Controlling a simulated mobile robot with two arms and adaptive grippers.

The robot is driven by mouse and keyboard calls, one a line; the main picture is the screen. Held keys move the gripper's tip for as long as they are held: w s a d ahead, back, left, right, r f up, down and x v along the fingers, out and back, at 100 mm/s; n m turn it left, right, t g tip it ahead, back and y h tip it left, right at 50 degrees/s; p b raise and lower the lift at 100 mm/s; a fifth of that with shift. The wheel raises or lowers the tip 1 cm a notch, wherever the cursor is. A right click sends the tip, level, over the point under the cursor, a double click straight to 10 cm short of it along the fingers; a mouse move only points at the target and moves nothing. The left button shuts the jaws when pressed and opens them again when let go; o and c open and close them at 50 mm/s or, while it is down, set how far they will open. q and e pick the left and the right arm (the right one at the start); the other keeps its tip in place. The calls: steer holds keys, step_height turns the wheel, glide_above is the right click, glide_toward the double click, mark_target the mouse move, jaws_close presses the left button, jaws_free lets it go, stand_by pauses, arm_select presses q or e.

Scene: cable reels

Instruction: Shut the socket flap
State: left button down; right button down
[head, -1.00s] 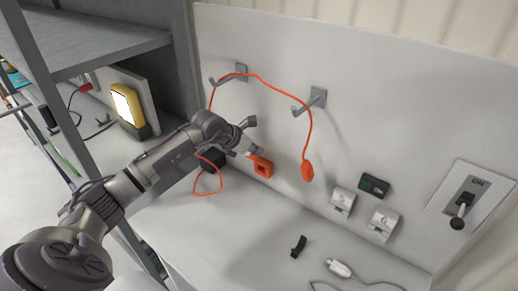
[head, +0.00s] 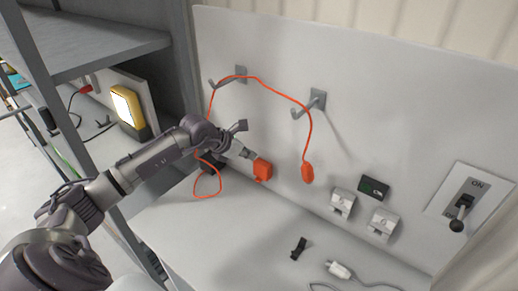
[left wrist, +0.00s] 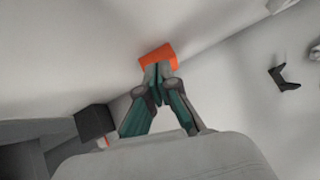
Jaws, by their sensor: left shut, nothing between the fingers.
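The orange socket (head: 262,171) is mounted low on the white back panel. Its front now shows as a solid orange face, with no dark opening visible, so the flap appears to lie over it. My left gripper (head: 248,154) is shut and empty, with its tips at the upper left of the socket. In the left wrist view the shut fingertips (left wrist: 158,68) are right against or just in front of the orange flap (left wrist: 157,53); I cannot tell if they touch. My right gripper is not in view.
An orange cable (head: 262,83) hangs over two hooks, its orange end (head: 308,173) to the right. White switch boxes (head: 342,203) and a lever switch (head: 463,205) are farther right. A black clip (head: 299,248) and white plug (head: 340,269) lie on the bench.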

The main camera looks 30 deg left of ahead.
arm_select(q)
steer(key=shift+p+v, duration=0.55)
steer(key=shift+v, duration=2.4)
steer(key=shift+f, duration=0.1)
